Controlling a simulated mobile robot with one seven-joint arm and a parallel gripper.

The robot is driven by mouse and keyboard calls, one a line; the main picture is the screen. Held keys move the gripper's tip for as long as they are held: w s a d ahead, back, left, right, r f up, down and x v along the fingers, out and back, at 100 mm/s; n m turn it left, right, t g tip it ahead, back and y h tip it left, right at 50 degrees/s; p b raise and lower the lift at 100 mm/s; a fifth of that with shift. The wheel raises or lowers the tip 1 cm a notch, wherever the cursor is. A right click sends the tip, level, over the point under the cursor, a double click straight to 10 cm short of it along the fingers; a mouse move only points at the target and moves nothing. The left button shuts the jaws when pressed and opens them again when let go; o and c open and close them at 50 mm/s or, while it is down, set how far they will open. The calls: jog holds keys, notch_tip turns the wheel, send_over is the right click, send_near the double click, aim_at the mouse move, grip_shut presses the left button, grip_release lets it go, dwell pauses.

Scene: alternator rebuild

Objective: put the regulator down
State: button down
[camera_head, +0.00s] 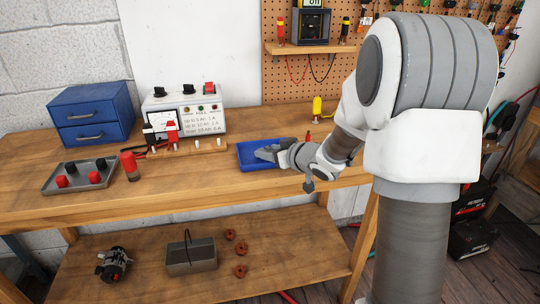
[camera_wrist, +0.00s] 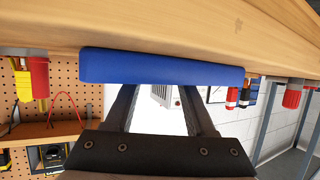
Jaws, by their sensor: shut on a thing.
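A blue tray (camera_head: 246,165) lies on the wooden bench near its front edge. My gripper (camera_head: 264,153) reaches in from the right, low over the tray, with its fingers inside the tray's outline. In the wrist view, which is upside down, the tray's near wall (camera_wrist: 162,67) crosses in front of the fingertips. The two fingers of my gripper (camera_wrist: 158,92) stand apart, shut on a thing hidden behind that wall. The regulator itself cannot be made out in either view. Whether it touches the tray floor cannot be told.
A test box (camera_head: 205,118) with knobs and a meter stands behind, left of the tray. A grey tray (camera_head: 52,184) of red and black parts, a red-capped bottle (camera_head: 130,166) and blue drawers (camera_head: 93,113) are further left. A small red-tipped item (camera_head: 308,136) stands right of the tray.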

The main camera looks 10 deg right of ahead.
jog(key=shift+r, duration=0.1)
jog(key=shift+c, duration=1.2)
grip_release()
